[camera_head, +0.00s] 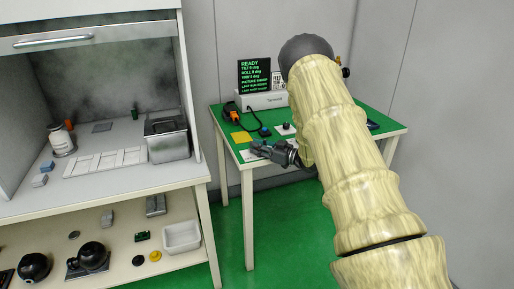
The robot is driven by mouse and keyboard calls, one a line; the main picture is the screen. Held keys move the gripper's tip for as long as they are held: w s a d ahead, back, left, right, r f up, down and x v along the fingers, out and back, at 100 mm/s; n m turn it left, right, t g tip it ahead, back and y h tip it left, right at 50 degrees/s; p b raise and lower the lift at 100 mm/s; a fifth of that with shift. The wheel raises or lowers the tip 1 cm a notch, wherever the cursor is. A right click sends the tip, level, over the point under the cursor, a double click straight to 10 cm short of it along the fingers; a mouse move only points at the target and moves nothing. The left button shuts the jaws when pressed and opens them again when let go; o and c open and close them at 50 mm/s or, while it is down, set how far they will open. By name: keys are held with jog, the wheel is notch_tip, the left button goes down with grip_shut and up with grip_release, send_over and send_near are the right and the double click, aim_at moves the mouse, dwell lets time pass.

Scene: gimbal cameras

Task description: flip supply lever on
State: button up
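My gripper (262,149) is dark grey and hangs over the front edge of the green-topped table (237,147). It points left. Its fingers are small in the picture, and I cannot tell if they are open or shut. A small black knob or lever on a white plate (279,131) is just behind the gripper. A small blue item with a dark top (264,132) is to its left. I cannot tell which part is the supply lever. My pale arm hides much of the table's right side.
A black screen with green text (254,74) stands on a white box (262,101) at the back. A hooded bench (105,184) with a grey bin (168,140) stands left.

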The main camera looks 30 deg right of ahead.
jog(key=o, duration=0.3)
jog(key=v, duration=1.2)
dwell(0.4)
